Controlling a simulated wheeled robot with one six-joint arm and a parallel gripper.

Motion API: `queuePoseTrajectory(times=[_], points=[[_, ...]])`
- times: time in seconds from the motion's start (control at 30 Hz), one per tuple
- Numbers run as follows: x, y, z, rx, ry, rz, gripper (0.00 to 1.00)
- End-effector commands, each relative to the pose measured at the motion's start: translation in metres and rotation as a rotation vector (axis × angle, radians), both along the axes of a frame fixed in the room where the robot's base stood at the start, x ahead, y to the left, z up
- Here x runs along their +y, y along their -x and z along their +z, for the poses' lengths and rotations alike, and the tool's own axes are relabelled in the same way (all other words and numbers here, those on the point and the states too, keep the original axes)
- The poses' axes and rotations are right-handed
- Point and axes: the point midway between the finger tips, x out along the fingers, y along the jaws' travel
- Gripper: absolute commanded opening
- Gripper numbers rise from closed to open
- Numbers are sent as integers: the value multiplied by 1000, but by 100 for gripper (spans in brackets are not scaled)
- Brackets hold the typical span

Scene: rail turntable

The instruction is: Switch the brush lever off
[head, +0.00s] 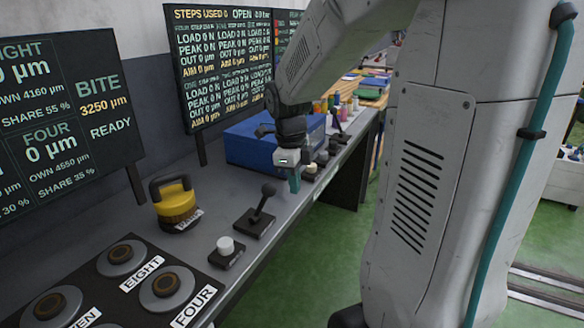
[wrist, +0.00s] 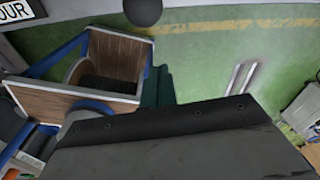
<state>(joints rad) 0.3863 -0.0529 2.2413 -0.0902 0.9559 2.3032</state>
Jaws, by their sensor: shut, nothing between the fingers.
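A black lever with a ball knob (head: 263,203) rises from a dark square base on the grey bench in the head view; it leans toward the bench's front edge. I cannot read a label that names it as the brush lever. My gripper (head: 294,184) is shut and empty, pointing down above the bench beyond this lever, with its teal fingertips apart from it. Farther along, a smaller lever (head: 337,122) stands partly behind small knobs. In the wrist view a dark ball (wrist: 143,12) shows at the top edge; I cannot tell which lever it belongs to.
A white push button (head: 226,246), a yellow weight with a black handle (head: 176,203) and round pads (head: 167,289) are on the near bench. A blue box (head: 250,146) stands behind my gripper. Dark display boards line the wall. Green floor lies beyond the bench edge.

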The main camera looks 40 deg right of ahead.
Motion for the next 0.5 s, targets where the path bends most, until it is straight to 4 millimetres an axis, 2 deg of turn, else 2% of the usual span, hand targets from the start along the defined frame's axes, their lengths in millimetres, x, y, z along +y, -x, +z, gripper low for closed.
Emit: queuePoseTrajectory(times=[0.03,0.17,0.3,0.5], points=[[0,2,-13,5,-2,0,0],[-2,2,-38,5,-2,1,0],[10,-19,-28,-1,0,4,0],[16,-31,-24,-1,-1,1,0]])
